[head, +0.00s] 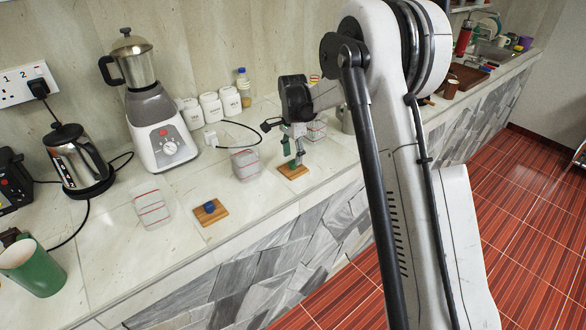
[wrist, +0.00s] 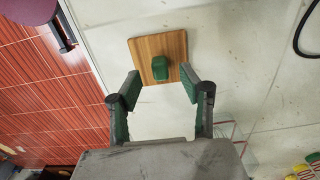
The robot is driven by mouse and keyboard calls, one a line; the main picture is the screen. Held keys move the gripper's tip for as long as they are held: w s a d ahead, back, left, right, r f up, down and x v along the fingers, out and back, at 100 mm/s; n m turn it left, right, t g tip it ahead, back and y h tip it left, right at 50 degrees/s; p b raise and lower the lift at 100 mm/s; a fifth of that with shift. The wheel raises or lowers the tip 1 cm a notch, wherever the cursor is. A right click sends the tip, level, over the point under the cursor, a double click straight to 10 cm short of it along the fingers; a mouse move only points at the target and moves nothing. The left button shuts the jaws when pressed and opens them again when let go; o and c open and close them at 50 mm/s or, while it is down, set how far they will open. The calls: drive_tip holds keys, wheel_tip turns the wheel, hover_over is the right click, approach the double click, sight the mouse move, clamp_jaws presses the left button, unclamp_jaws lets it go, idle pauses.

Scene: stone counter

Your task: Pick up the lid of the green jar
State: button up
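A small green block-like piece, apparently the lid (wrist: 160,68), lies on a square wooden board (wrist: 172,44) in the wrist view. The board also shows in the head view (head: 290,173), near the counter's front edge. My gripper (wrist: 160,86) is open, with one green-padded finger on each side of the lid's near end. The fingers are not visibly touching it. In the head view my gripper (head: 292,154) points down over that board, and the lid is hard to make out between the fingers. I cannot tell which container is the green jar.
A second board (head: 217,216) holds a small blue piece (head: 210,206). Clear red-lined containers stand to the left (head: 152,208) and behind my gripper (head: 246,163). A green cup (head: 35,270), kettle (head: 78,160) and blender (head: 155,115) stand farther left. A black cable crosses the counter.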

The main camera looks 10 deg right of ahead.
sight(293, 160)
wheel_tip(293, 160, down, 4)
drive_tip(key=shift+r, duration=0.25)
drive_tip(key=shift+c, duration=0.5)
clamp_jaws()
drive_tip(key=shift+r, duration=0.2)
